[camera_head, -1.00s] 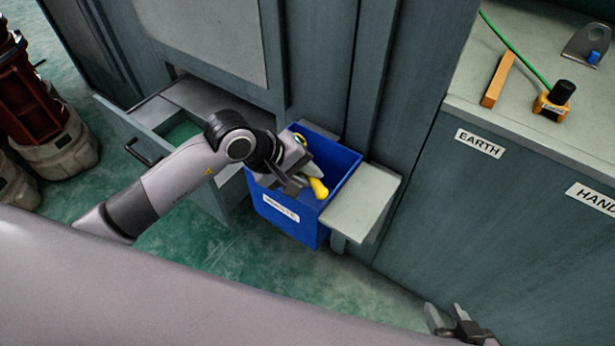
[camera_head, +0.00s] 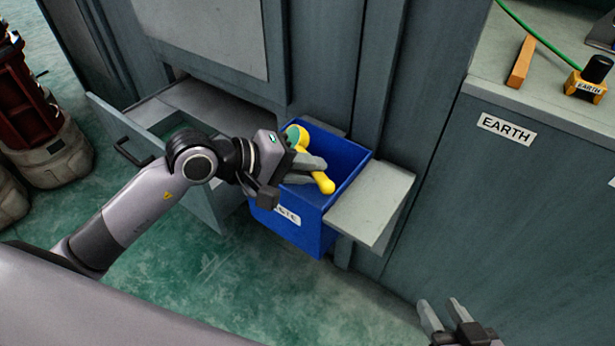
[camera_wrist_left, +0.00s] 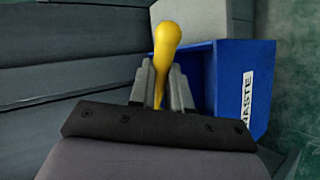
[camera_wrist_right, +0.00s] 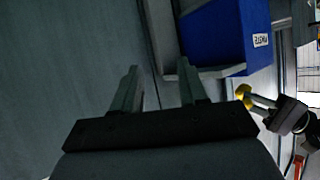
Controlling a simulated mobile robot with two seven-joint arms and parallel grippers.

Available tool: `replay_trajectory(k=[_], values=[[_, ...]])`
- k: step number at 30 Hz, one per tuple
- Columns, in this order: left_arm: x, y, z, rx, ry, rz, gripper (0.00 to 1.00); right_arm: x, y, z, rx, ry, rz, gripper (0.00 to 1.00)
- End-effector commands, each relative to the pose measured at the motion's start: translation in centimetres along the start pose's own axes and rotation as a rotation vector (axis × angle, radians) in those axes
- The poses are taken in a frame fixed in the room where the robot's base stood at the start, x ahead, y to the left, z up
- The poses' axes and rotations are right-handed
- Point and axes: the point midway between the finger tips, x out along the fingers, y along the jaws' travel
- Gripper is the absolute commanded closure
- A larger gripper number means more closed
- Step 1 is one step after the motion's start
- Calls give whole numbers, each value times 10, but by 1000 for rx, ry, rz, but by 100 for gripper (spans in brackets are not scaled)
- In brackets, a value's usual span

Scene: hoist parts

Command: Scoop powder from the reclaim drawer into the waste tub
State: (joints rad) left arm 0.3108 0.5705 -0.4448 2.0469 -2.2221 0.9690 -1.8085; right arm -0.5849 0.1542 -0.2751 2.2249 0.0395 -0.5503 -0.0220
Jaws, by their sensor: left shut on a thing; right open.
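My left gripper (camera_head: 300,170) is shut on the yellow scoop (camera_head: 323,183) and holds it over the blue waste tub (camera_head: 290,228). The scoop's rounded yellow end, with some green at it, shows behind the fingers at the tub's upper left. In the left wrist view the scoop (camera_wrist_left: 166,45) stands between the fingers, beside the tub (camera_wrist_left: 232,62) marked WASTE. The pulled-out reclaim drawer (camera_head: 126,122) has green powder (camera_head: 172,126) inside, partly hidden by my left arm. My right gripper (camera_head: 446,318) is open and empty, low at the bottom right.
A grey shelf (camera_head: 372,205) sticks out right of the tub. A cabinet with an EARTH label (camera_head: 507,129) stands at the right, with an orange bar (camera_head: 521,62) and a yellow EARTH-marked item (camera_head: 588,84) on top. Red and beige equipment (camera_head: 40,140) stands left. Green floor lies open in front.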

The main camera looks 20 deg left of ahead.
Motion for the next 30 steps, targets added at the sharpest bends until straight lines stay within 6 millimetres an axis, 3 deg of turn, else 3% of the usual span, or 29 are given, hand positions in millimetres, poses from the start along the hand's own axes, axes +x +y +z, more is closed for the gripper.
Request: replay_trajectory(k=[20,30], values=[[5,-11,0,2,4,189,100,37,-41,2,201,97,-209,57],[7,-17,1,1,7,314,100,30,-24,12,62,219,-133,57]])
